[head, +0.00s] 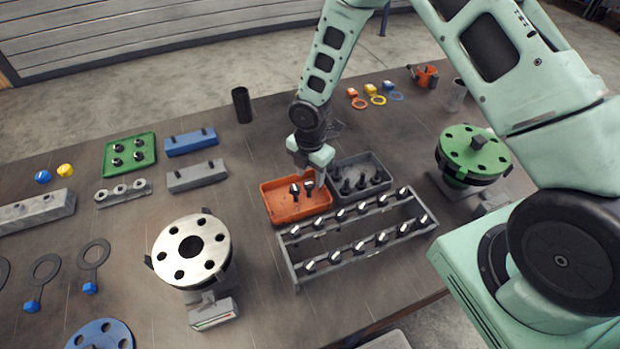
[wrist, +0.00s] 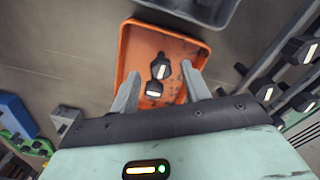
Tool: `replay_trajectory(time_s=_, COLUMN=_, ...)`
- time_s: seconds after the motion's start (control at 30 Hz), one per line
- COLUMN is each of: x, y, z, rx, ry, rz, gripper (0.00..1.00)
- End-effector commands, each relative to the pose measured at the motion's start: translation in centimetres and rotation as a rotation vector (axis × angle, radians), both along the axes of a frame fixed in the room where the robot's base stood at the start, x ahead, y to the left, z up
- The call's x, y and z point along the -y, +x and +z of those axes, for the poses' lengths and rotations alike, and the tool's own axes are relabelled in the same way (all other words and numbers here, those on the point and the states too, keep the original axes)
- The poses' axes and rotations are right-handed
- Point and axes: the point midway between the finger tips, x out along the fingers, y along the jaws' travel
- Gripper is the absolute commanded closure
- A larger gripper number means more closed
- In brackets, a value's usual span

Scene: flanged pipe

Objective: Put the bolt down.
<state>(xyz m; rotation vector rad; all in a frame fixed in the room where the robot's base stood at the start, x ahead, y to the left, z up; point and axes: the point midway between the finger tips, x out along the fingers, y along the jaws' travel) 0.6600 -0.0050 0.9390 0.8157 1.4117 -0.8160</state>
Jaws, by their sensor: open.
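The orange tray (head: 283,214) lies on the table and also fills the middle of the wrist view (wrist: 140,34). My gripper (head: 307,174) is open over the tray's back right part. In the wrist view its fingers (wrist: 160,82) stand apart on either side of the bolts, and I see no bolt gripped.
A grey tray (head: 371,160) with several bolts sits right beside the orange tray. A metal rack (head: 350,243) with rows of bolts stands in front. A flanged pipe (head: 191,252) is at front left, a green flange (head: 474,152) at right.

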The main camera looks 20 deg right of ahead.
Motion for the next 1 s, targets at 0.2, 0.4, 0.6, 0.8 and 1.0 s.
replay_trajectory(time_s=0.2, x=0.1, y=0.1, z=4.3, rx=0.005, ry=0.002, rz=-0.003, gripper=0.53)
replay_trajectory(time_s=0.4, x=0.0, y=0.0, z=8.0, rx=0.003, ry=0.001, rz=-0.001, gripper=0.53)
replay_trajectory(time_s=0.6, x=-0.1, y=-0.1, z=9.9, rx=0.001, ry=0.000, rz=-0.005, gripper=0.53)
replay_trajectory(time_s=0.8, x=-2.4, y=-3.2, z=13.6, rx=0.004, ry=-0.005, rz=-0.170, gripper=0.53)
replay_trajectory(time_s=1.0, x=-5.6, y=-10.6, z=19.1, rx=0.006, ry=-0.003, rz=-0.553, gripper=0.53)
